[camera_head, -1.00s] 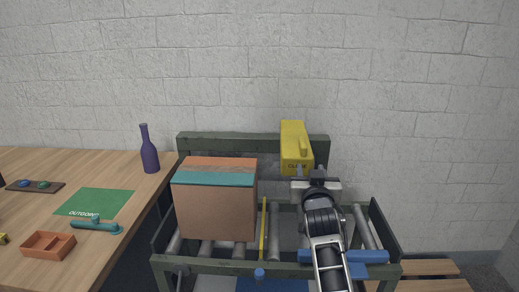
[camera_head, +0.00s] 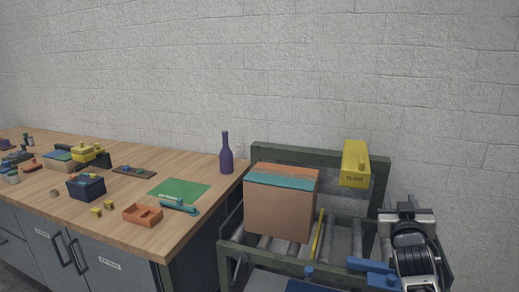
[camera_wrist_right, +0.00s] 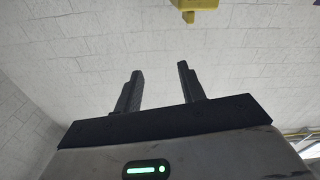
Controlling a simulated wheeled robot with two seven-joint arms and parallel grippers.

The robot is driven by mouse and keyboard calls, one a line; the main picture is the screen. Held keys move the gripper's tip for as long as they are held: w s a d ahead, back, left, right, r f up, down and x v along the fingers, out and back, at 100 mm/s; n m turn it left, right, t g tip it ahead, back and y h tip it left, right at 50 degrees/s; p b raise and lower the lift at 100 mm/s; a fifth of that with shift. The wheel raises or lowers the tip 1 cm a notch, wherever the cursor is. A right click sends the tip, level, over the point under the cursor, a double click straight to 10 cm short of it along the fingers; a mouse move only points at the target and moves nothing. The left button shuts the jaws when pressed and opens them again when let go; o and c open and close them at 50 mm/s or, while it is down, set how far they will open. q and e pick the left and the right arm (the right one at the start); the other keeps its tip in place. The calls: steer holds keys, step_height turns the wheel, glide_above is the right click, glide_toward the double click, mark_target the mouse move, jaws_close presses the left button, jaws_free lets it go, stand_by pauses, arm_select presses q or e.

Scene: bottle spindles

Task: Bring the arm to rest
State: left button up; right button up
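My right gripper (camera_head: 407,212) is at the lower right of the head view, beside the roller stand and below and right of the yellow block marked "CLOSE" (camera_head: 354,178). In the right wrist view my right gripper (camera_wrist_right: 160,72) has its two dark fingers apart with nothing between them. Behind them is bare wall, and part of a yellow thing (camera_wrist_right: 195,5) shows at the top edge. My left gripper is not in view.
A roller stand (camera_head: 315,155) with a green frame holds a cardboard box (camera_head: 280,212). A blue piece (camera_head: 371,265) lies close to my right arm. Left is a wooden table with a purple bottle (camera_head: 226,158), a green mat (camera_head: 182,187) and an orange tray (camera_head: 142,222).

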steer(key=d+r+n+h, duration=0.1)
steer(key=d+r+n, duration=0.3)
steer(key=d, duration=0.5)
steer(key=d+r+n+h, duration=0.1)
steer(key=d+r+n, duration=0.3)
steer(key=d, duration=0.6)
steer(key=s+a+f+m+g+y, duration=0.15)
steer(key=s+a+f+y, duration=0.3)
steer(key=a+f, duration=0.75)
steer(key=s+a+f+g+y, duration=0.25)
steer(key=s+a+f, duration=0.5)
steer(key=f, duration=0.65)
steer(key=s+a+f+m+g+y, duration=0.1)
steer(key=s+a+f+y, duration=0.1)
steer(key=s+a+f, duration=0.3)
steer(key=s+a+f+m+g+y, duration=0.1)
steer(key=s+a+f, duration=0.4)
steer(key=s+a, duration=0.7)
steer(key=s+g, duration=0.1)
steer(key=s, duration=0.4)
steer(key=shift+s+a+f+y, duration=0.15)
steer(key=shift+a+f+y, duration=0.05)
steer(key=shift+a+y, duration=0.2)
